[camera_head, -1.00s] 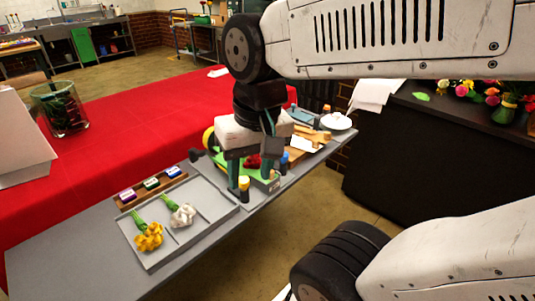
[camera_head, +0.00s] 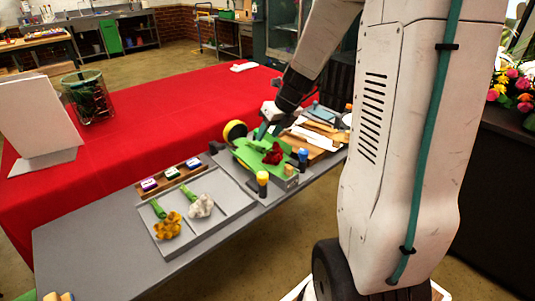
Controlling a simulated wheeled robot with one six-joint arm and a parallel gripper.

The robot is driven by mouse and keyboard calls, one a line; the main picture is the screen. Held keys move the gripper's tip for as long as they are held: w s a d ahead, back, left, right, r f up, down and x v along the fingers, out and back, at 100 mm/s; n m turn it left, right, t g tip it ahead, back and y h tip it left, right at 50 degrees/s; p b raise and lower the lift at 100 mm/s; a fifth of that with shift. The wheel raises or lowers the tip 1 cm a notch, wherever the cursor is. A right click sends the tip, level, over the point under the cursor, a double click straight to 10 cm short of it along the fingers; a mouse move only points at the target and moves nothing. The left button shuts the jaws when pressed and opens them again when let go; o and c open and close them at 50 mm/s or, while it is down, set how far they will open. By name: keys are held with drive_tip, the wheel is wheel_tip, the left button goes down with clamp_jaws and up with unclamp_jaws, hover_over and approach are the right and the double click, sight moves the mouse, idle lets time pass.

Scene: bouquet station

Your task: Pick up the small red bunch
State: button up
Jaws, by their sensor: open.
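The small red bunch (camera_head: 274,154) lies on a green mat (camera_head: 246,159) on the grey table, its red blooms toward the right front and green stems toward the back left. My gripper (camera_head: 263,132) is at the back edge of the mat, with its teal fingers pointing down just behind the bunch, by the stems. It is open. At this size I cannot tell whether the stems are between the fingers. My gripper's body hides part of the area behind the mat.
A grey divided tray (camera_head: 187,243) holds a yellow bunch (camera_head: 167,226) and a white bunch (camera_head: 201,206). Beside the mat stand a yellow-topped bottle (camera_head: 262,183) and a blue-topped one (camera_head: 303,158). A tape roll (camera_head: 235,131) is behind it. The front left tabletop is clear.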

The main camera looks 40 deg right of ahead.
sight(262, 147)
drive_tip(key=x, duration=0.6)
drive_tip(key=shift+s+f, duration=0.1)
drive_tip(key=shift+f, duration=0.1)
clamp_jaws()
